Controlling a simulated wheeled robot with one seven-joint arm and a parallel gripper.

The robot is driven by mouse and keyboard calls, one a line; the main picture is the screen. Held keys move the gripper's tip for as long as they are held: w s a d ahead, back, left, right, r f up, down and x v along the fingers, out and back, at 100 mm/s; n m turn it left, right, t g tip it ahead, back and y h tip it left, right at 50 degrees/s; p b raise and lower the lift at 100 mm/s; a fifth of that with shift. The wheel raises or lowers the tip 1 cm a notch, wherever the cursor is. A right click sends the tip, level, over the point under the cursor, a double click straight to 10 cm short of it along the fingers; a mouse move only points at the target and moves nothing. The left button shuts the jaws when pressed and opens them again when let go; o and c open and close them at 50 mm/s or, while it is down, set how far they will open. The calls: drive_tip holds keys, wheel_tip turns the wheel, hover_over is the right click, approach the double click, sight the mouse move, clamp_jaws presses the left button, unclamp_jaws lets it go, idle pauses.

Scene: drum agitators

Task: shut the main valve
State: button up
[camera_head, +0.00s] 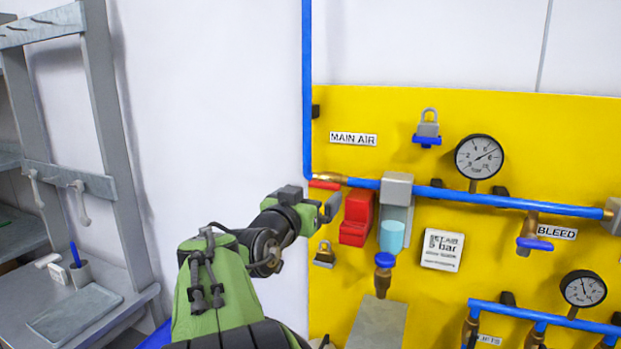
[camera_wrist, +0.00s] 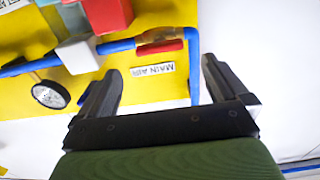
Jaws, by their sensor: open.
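The main valve's red lever (camera_head: 325,185) lies roughly in line with the blue pipe, by the brass fitting (camera_head: 333,177) under the MAIN AIR label (camera_head: 353,139). My gripper (camera_head: 326,206) is open and empty, just below the lever in the head view. In the wrist view, which is turned over, the red lever (camera_wrist: 158,47) shows beyond and between the tips of my open gripper (camera_wrist: 160,68). The lever appears apart from both fingers; the exact depth gap is hard to tell. My gripper hides part of the panel's left edge in the head view.
A red block (camera_head: 357,217) and a filter unit with a light-blue bowl (camera_head: 391,236) stand close right of my gripper. A blue padlock (camera_head: 428,128), a brass padlock (camera_head: 324,254) and a gauge (camera_head: 479,157) are on the yellow panel. A grey rack (camera_head: 108,130) stands left.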

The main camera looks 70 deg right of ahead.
sight(323, 185)
drive_tip(key=d, duration=0.2)
drive_tip(key=d+p, duration=0.1)
drive_tip(key=d, duration=0.1)
drive_tip(key=d+p, duration=0.1)
drive_tip(key=d, duration=0.1)
drive_tip(key=shift+s+d+r, duration=0.2)
drive_tip(key=shift+s+r, duration=0.05)
drive_tip(key=shift+s, duration=0.1)
drive_tip(key=shift+d+f, duration=0.15)
drive_tip(key=shift+d, duration=0.2)
drive_tip(key=shift+a, duration=0.1)
drive_tip(key=shift+c, duration=0.3)
drive_tip(key=shift+c, duration=1.3)
drive_tip(key=c, duration=0.7)
